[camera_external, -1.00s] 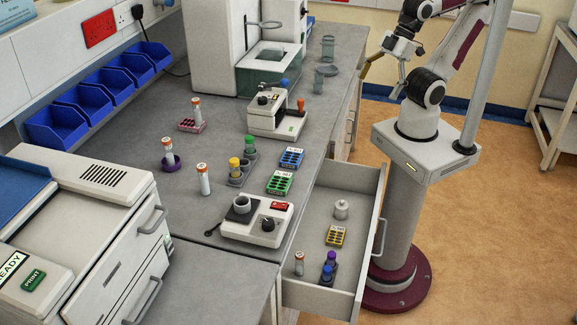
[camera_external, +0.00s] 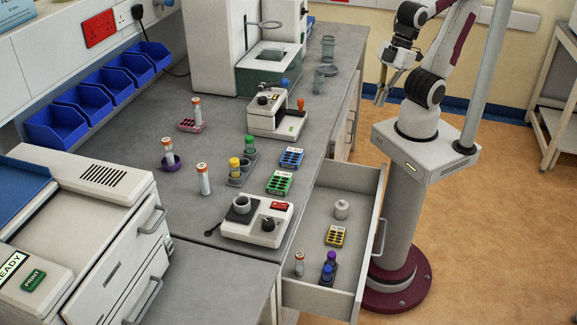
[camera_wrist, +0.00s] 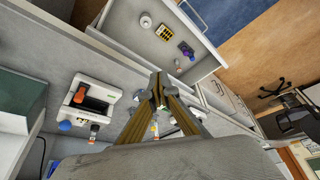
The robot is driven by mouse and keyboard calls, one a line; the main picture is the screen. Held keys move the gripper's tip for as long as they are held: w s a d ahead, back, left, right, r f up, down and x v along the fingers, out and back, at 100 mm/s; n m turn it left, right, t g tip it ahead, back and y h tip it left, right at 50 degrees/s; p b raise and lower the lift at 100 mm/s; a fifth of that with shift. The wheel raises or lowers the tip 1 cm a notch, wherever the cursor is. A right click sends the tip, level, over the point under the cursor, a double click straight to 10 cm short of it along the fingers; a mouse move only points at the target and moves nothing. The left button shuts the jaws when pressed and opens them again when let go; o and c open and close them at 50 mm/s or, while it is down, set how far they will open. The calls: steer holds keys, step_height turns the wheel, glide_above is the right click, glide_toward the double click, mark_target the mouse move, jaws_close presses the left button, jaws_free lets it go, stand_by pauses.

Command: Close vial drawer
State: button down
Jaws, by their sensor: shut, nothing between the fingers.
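The vial drawer (camera_external: 311,222) is pulled out from the right side of the bench in the external view, its handle (camera_external: 380,237) on the outer front. In it are a small white jar (camera_external: 341,209), a yellow vial rack (camera_external: 334,235), a white vial with an orange cap (camera_external: 299,264) and purple- and blue-capped vials (camera_external: 328,268). The open drawer also shows at the top of the wrist view (camera_wrist: 200,61). My gripper (camera_external: 381,98) hangs to the right of the bench, beyond the drawer's far end and apart from it. Its fingers (camera_wrist: 158,88) are together and empty.
Blue bins (camera_external: 95,100) line the wall. The floor (camera_external: 470,250) right of the drawer is clear except my pedestal.

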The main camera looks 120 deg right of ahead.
steer(key=w+a+f+n+h, duration=0.1)
steer(key=w+a+f+n, duration=0.4)
steer(key=a+f+n, duration=0.3)
steer(key=w+a+f+n+g, duration=0.1)
steer(key=w+a+f+n, duration=0.4)
steer(key=a+f+n, duration=0.4)
steer(key=w+a+f+n+g+h, duration=0.1)
steer(key=w+a+f+n, duration=0.4)
steer(key=a, duration=1.3)
step_height(320, 180, down, 5)
steer(key=n, duration=0.3)
steer(key=shift+w+r+h, duration=0.15)
steer(key=shift+r+h, duration=0.05)
steer(key=shift+h, duration=0.1)
steer(key=shift+a, duration=0.1)
steer(key=w+d+f, duration=0.2)
steer(key=f, duration=0.3)
steer(key=w+d+f, duration=0.2)
steer(key=f, duration=0.2)
steer(key=shift+w+d+f, duration=0.25)
steer(key=shift+d+f, duration=0.05)
steer(key=shift+f, duration=0.05)
